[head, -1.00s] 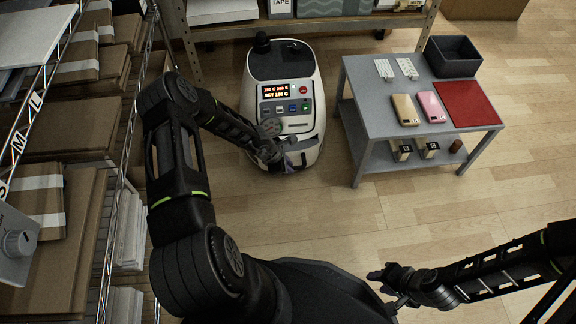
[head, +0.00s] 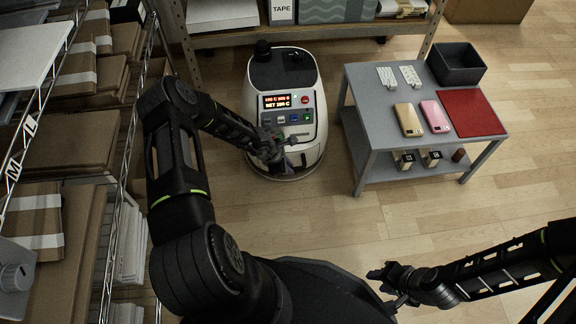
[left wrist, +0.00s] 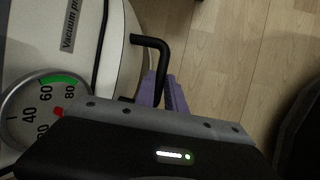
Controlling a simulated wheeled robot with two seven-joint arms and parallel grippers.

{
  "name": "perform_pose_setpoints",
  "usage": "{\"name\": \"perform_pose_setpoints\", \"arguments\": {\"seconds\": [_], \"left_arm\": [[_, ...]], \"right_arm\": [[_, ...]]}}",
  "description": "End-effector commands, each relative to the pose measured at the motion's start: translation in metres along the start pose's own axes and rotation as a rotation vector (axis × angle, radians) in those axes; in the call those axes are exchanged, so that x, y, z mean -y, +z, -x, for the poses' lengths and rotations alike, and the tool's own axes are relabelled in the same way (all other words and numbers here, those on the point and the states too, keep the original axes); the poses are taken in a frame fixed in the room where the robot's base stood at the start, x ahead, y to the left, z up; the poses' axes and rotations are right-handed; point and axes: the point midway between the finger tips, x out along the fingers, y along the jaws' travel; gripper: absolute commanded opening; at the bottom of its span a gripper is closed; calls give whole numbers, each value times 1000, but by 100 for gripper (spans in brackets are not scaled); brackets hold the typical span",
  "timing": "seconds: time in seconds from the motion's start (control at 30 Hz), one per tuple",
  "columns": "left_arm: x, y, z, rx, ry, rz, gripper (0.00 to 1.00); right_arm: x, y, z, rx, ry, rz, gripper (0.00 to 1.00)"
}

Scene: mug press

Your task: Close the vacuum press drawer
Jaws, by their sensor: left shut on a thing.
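The vacuum press (head: 282,72) is a white rounded machine with a dark top, a lit display and several buttons, standing on the floor in the head view. My left gripper (head: 286,162) is low at its front. In the left wrist view its purple fingers (left wrist: 166,94) are shut on the black bent handle (left wrist: 150,41) beside the white housing (left wrist: 120,62). A round gauge (left wrist: 38,105) shows next to the fingers. The drawer itself is hidden behind my gripper, so how far it stands out cannot be told. My right gripper (head: 382,279) is at the lower middle, away from the press, apparently empty.
A grey table (head: 372,113) right of the press holds two phones, a red mat (head: 470,112) and a dark bin (head: 456,60). Wire shelving (head: 130,130) with cardboard stands at the left. A shelf (head: 310,31) is behind the press. Floor in front is clear.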

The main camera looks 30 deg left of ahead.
Motion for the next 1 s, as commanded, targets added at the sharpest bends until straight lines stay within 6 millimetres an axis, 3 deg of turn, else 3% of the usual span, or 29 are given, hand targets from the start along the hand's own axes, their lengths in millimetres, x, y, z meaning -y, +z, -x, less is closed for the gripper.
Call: {"name": "perform_pose_setpoints", "arguments": {"seconds": [0.03, 0.07, 0.33, 0.67, 1.0], "left_arm": [[-8, 0, 2, 2, 14, -2, 0], [-8, 0, 2, 2, 15, -2, 15], [-6, 0, 2, 2, 11, -2, 36], [-5, 1, 7, 1, 9, -1, 36], [-6, 2, 58, 0, 10, -2, 36]], "right_arm": [[0, 0, 0, 0, 0, 0, 36], [0, 0, 0, 0, 0, 0, 36], [0, 0, 0, 0, 0, 0, 36], [1, 0, 2, 0, -1, 1, 36], [14, 6, 25, 15, -8, 9, 36]]}}
